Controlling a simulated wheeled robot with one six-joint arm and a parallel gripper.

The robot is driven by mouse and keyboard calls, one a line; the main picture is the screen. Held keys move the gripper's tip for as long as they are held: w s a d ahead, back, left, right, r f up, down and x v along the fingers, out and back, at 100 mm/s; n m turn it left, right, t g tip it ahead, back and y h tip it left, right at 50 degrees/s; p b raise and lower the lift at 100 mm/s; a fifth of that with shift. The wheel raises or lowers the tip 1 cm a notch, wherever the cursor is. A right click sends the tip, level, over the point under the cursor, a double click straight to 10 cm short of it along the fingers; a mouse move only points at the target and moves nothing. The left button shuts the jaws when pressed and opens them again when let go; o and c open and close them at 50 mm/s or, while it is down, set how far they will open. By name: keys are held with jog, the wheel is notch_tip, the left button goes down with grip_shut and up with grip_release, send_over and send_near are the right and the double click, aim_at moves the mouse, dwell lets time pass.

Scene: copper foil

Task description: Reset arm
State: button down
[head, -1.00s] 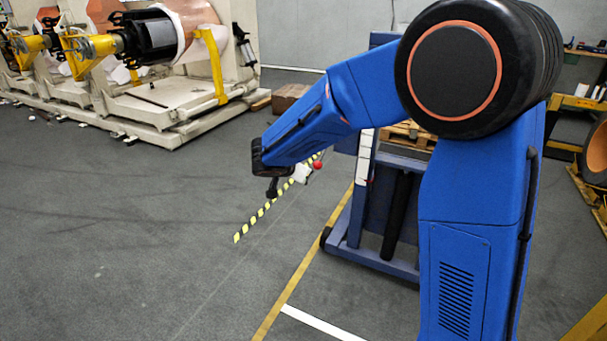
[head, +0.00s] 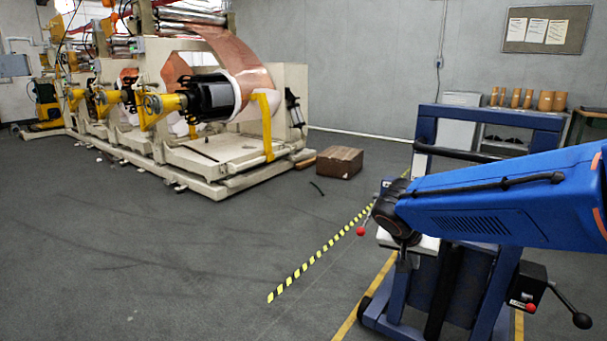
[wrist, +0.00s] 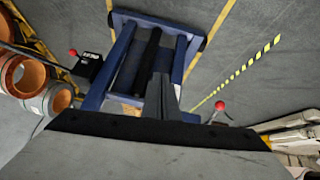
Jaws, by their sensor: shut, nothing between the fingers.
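My blue arm reaches in from the right in the head view, and its black wrist hangs in front of a blue wheeled cart frame (head: 535,122). My gripper (head: 402,278) points down below the wrist, small and dark against the cart. In the wrist view my grey fingers (wrist: 162,112) are together with nothing between them. The cart's blue frame and black roller (wrist: 150,60) lie beyond the fingers there. I cannot tell the exact gap between gripper and cart.
A large machine with a copper foil roll (head: 235,60) stands at the left. A brown box (head: 340,161) sits on the floor near it. Red-knobbed levers (wrist: 220,105) stick out beside the cart. Yellow-black floor tape (head: 318,252) runs left of the cart. The floor at the left front is clear.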

jog(key=s+d+f+n+y, duration=0.1)
jog(key=s+n+y, duration=0.3)
jog(key=s, duration=2)
jog(key=shift+s+n+y, duration=0.2)
jog(key=shift+n+y, duration=0.1)
jog(key=shift+n, duration=0.8)
